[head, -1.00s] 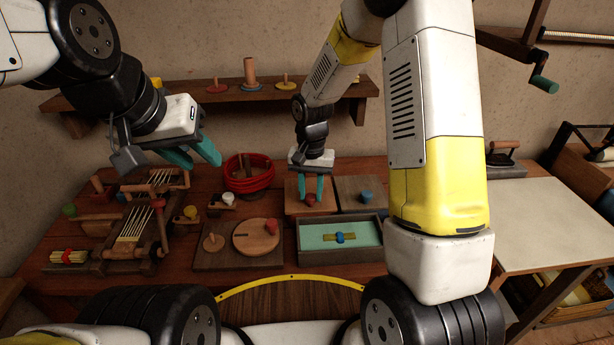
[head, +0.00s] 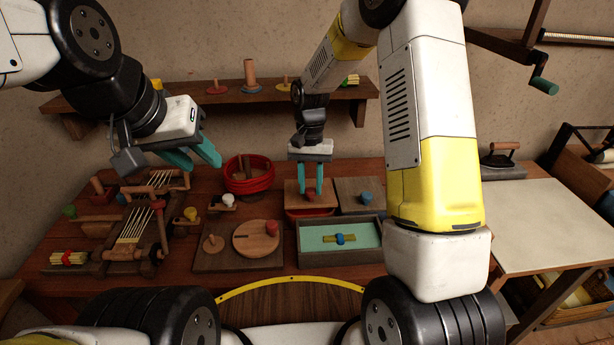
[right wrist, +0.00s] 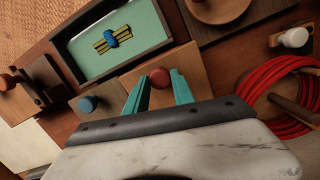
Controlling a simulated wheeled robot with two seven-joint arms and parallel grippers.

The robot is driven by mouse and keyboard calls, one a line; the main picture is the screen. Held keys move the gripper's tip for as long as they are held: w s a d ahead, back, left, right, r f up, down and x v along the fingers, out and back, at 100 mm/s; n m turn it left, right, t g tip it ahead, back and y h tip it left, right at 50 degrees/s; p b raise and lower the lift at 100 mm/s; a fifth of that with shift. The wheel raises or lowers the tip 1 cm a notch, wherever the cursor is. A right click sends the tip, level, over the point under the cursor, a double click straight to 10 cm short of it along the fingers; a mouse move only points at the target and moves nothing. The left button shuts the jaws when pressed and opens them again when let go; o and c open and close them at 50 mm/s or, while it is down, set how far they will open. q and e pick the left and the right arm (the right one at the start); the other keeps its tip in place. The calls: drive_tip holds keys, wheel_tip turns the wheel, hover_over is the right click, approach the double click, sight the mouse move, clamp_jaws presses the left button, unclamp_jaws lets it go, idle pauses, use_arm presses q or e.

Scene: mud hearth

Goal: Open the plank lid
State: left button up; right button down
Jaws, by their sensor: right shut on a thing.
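A square wooden plank lid (head: 292,196) with a red knob is at the back middle of the bench. My right gripper (head: 310,186) points down and is shut on the red knob. In the right wrist view, the red knob (right wrist: 159,78) sits between the teal fingers, above the wooden lid (right wrist: 193,66). The lid is held raised and roughly level, with a red-walled opening (head: 310,212) showing below its front edge. The inside is mostly hidden by the lid. My left gripper (head: 195,156) hangs empty with fingers apart, above the bench's back left.
A second wooden lid with a blue knob (head: 365,197) lies right beside it. A teal-lined tray (head: 312,262) stands in front, a round lid (head: 256,239) front left. A red coil (head: 248,184) is to the left. The wall shelf (head: 225,97) is behind.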

drive_tip(key=w+r+g, duration=0.1)
drive_tip(key=w+r, duration=0.1)
drive_tip(key=r, duration=0.1)
drive_tip(key=shift+w, duration=0.3)
drive_tip(key=shift+w+r, duration=0.4)
drive_tip(key=shift+w, duration=0.25)
drive_tip(key=shift+w+r, duration=0.35)
drive_tip(key=shift+w, duration=0.25)
drive_tip(key=c, duration=1.1)
unclamp_jaws()
drive_tip(key=shift+w, duration=0.1)
drive_tip(key=shift+o, duration=0.2)
drive_tip(key=v, duration=0.7)
drive_tip(key=shift+r, duration=0.35)
